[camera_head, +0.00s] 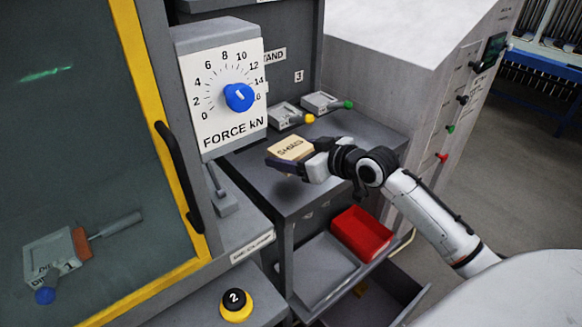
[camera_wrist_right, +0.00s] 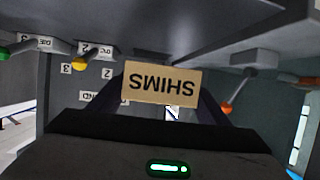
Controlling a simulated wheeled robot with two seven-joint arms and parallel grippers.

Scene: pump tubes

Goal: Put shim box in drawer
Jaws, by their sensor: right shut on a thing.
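The shim box (camera_head: 291,149) is a small tan box marked SHIMS. My right gripper (camera_head: 290,160) is shut on it and holds it above the grey bench top, to the left of my wrist. In the right wrist view the box (camera_wrist_right: 162,83) sits between the two dark fingers with its lettering upside down. The open drawer (camera_head: 325,268) is below the bench top, in front of it, with a red bin (camera_head: 361,233) inside at its right side. A lower drawer (camera_head: 370,300) is also open beneath it. My left gripper is not in view.
The force dial panel (camera_head: 222,95) stands left of the box. Die blocks with yellow (camera_head: 309,118) and green (camera_head: 347,104) knobs lie at the back of the bench. A yellow-framed glass door (camera_head: 160,150) is at left, and a black button marked 2 (camera_head: 235,299) is at the front.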

